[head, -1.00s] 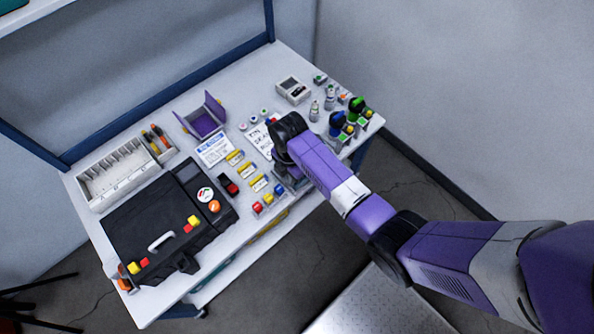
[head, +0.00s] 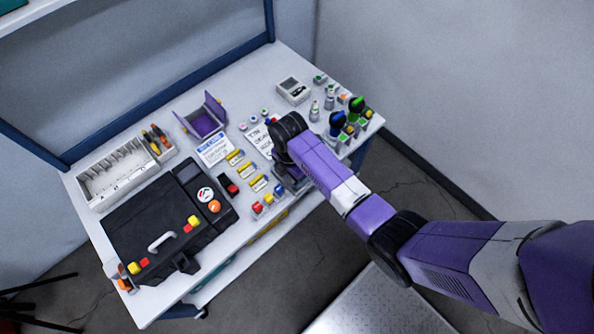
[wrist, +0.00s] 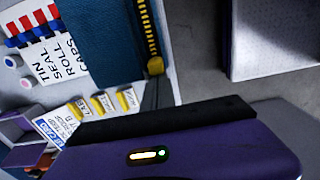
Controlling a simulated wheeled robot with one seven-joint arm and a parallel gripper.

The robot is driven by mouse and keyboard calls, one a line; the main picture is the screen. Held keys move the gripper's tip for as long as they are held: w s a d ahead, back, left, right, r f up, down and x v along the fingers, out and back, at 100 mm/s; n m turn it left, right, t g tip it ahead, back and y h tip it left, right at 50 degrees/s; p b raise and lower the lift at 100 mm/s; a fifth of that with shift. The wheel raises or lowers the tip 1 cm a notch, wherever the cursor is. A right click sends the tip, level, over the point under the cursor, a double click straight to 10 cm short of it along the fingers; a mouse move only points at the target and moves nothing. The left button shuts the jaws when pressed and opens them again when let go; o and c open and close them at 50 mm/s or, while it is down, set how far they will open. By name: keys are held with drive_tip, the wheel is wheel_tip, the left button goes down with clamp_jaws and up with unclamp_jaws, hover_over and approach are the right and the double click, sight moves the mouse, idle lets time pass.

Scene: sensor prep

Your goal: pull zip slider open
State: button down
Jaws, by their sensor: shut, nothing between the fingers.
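A dark blue pouch (wrist: 108,40) lies on the table in the wrist view, with a yellow-toothed zip (wrist: 147,28) along its right side. The yellow zip slider (wrist: 155,66) sits at the lower end of the visible teeth, and dark zip tape continues below it. My gripper (wrist: 150,122) fills the bottom of the wrist view, just below the slider. It is shut and empty; its fingertips are not clearly seen, and I cannot tell whether it touches the slider. In the head view my arm hides most of the pouch and the gripper.
A black case (head: 150,229) and a compartment tray (head: 117,177) occupy the table's left part. Yellow clips (head: 246,170) and a printed card (head: 214,150) lie beside the pouch area. Bottles and knobs (head: 337,122) stand at the right edge. A purple open box (head: 207,120) stands behind.

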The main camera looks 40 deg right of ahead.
drive_tip(key=shift+d, duration=0.15)
drive_tip(key=shift+d, duration=6.4)
drive_tip(key=shift+a, duration=0.1)
drive_tip(key=shift+a, duration=0.3)
drive_tip(key=shift+r+p, duration=0.15)
drive_tip(key=shift+p, duration=0.2)
wheel_tip(320, 180, up, 7)
drive_tip(key=p, duration=0.6)
drive_tip(key=shift+p, duration=0.4)
